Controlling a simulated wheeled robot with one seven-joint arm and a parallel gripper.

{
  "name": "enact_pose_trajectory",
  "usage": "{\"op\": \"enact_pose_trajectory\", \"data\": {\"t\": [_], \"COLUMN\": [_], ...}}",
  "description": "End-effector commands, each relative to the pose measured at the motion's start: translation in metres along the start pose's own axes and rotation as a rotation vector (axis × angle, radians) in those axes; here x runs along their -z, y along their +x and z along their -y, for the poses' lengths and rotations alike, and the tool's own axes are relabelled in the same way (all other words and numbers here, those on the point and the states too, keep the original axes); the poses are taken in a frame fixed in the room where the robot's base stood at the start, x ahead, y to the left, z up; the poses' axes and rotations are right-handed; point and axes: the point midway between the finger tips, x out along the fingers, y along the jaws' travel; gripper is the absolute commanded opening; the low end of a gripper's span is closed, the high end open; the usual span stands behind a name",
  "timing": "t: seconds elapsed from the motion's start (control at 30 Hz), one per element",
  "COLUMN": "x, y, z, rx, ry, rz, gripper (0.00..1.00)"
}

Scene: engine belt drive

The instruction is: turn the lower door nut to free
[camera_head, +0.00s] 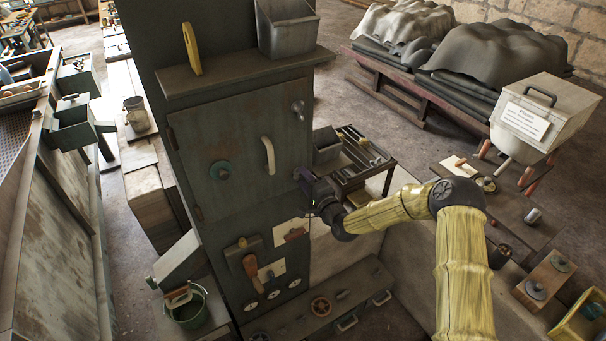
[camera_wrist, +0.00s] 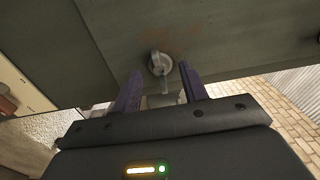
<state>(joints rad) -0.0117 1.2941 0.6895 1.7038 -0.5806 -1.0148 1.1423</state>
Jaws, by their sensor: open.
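The lower door nut (camera_wrist: 159,63) is a grey metal wing-like piece on the green cabinet door in the wrist view. One arm of it points down between my fingers. My gripper (camera_wrist: 161,73) is open, with a purple finger on each side of the nut and gaps visible.
A shelf above holds a grey bin (camera_head: 287,30) and a yellow piece (camera_head: 191,49). A tool tray (camera_head: 357,155) stands behind my gripper. A low ledge (camera_head: 365,285) lies below.

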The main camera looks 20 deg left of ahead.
Motion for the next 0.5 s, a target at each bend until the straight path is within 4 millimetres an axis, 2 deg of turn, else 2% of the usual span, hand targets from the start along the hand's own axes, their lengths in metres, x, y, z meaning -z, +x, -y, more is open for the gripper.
{"op": "enact_pose_trajectory", "data": {"t": [0.2, 0.47, 0.5], "x": [-0.0003, -0.0001, -0.0001], "y": [0.0131, 0.0136, 0.0136], "z": [0.0002, -0.0003, -0.0002], "rx": [-0.001, 0.000, 0.000], "ry": [-0.001, -0.001, -0.001], "rz": [0.000, 0.000, 0.000], "gripper": [0.43, 0.43, 0.35]}}
